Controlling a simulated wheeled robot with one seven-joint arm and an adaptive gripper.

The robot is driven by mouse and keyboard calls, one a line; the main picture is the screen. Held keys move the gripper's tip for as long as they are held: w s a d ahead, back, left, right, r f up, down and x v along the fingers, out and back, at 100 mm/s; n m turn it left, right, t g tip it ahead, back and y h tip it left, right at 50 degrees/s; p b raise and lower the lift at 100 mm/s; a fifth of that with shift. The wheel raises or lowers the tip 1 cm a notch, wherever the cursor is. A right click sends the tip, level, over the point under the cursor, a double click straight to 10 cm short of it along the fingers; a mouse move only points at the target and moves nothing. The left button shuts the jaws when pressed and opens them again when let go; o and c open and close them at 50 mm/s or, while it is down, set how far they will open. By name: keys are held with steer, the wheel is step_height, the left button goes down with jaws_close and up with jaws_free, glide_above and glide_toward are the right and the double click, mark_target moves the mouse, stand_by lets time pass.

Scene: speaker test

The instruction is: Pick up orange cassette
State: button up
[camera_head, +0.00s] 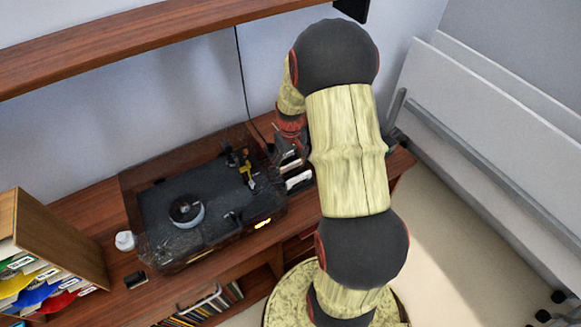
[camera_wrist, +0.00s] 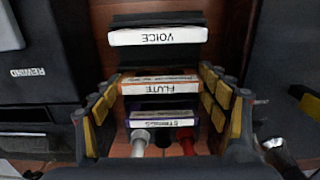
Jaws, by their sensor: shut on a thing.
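The orange cassette (camera_wrist: 160,87), with a white label reading FLUTE and an orange stripe, is in the middle of the wrist view. My gripper (camera_wrist: 160,80) has its yellow-padded fingers on its left and right ends and is shut on it. A purple-striped cassette (camera_wrist: 163,117), which seems to read STRINGS, lies just below it in the picture, also between the fingers. A black cassette with a white VOICE label (camera_wrist: 158,36) stands above, beyond the fingertips. In the head view my arm hides most of the gripper and the orange cassette cannot be made out.
A turntable (camera_head: 187,211) under a clear cover stands left of my gripper on the wooden cabinet (camera_head: 101,300). A dark device marked REWIND (camera_wrist: 35,72) is close on the left in the wrist view. A wooden shelf (camera_head: 130,38) runs above. Grey panels (camera_head: 480,120) stand at right.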

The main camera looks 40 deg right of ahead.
mark_target(292, 165)
steer(key=r, duration=0.1)
steer(key=r+p, duration=0.1)
steer(key=r, duration=0.1)
steer(key=shift+s+r, duration=0.25)
steer(key=shift+r, duration=0.05)
steer(key=s+r+p, duration=0.1)
steer(key=s+r, duration=0.1)
steer(key=s+r+p, duration=0.1)
steer(key=s+r, duration=0.2)
steer(key=shift+d+r, duration=0.1)
steer(key=shift+r, duration=0.25)
steer(key=s+r+p, duration=0.1)
steer(key=s+r, duration=0.2)
steer(key=s, duration=0.5)
steer(key=shift+s, duration=0.25)
steer(key=shift+r, duration=0.1)
